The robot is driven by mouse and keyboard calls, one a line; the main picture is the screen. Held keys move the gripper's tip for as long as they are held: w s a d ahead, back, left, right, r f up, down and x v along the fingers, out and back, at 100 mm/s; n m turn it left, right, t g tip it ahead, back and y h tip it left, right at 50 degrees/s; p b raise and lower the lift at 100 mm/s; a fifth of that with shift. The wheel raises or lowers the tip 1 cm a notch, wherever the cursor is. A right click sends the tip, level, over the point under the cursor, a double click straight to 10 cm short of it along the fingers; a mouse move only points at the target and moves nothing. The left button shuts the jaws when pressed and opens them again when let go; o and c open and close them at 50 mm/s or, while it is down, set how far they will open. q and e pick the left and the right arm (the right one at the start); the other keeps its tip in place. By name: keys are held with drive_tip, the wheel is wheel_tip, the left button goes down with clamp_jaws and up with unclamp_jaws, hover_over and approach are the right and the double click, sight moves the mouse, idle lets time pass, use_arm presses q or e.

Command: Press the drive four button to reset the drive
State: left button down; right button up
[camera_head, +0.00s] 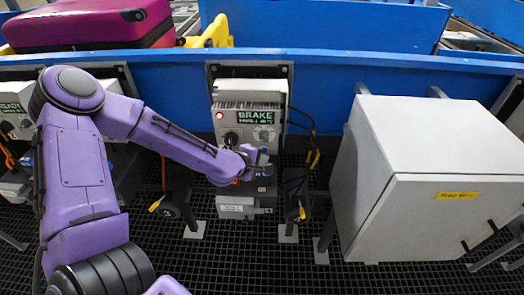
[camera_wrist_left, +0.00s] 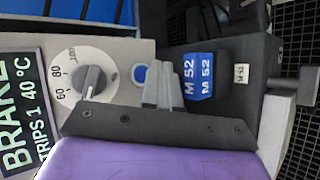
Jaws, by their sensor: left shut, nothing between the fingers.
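A grey drive box (camera_head: 246,100) with a green-on-black BRAKE label (camera_head: 250,116) hangs below the blue conveyor side in the head view. It has a lit red lamp (camera_head: 220,115) and two dials. In the left wrist view the box shows turned sideways, with a dial (camera_wrist_left: 92,78) and a round blue button (camera_wrist_left: 141,75). My left gripper (camera_wrist_left: 162,76) is shut and empty, its fingertips just beside the blue button; I cannot tell whether they touch. In the head view my left gripper (camera_head: 262,158) is at the lower right of the box and hides the button. My right gripper is not in view.
A white cabinet (camera_head: 430,140) stands to the right. Another drive box (camera_head: 16,110), labelled READY, is at the far left, partly behind my left arm. Cables (camera_head: 312,150) hang right of the drive. A purple suitcase (camera_head: 90,27) lies on the conveyor. Below is dark grating.

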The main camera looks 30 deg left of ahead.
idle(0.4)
use_arm(q)
drive_tip(key=shift+w+a, duration=0.25)
drive_tip(key=shift+w, duration=0.2)
drive_tip(key=shift+w+a, duration=0.2)
drive_tip(key=shift+w, duration=0.15)
idle(0.7)
drive_tip(key=shift+s, duration=0.1)
drive_tip(key=shift+s+d, duration=0.4)
drive_tip(key=shift+s, duration=0.2)
drive_tip(key=shift+s+d, duration=0.2)
drive_tip(key=shift+s, duration=0.15)
drive_tip(key=s+d, duration=0.1)
drive_tip(key=s+d+p, duration=0.1)
drive_tip(key=s, duration=0.1)
drive_tip(key=shift+s+d, duration=0.1)
drive_tip(key=shift+s, duration=0.2)
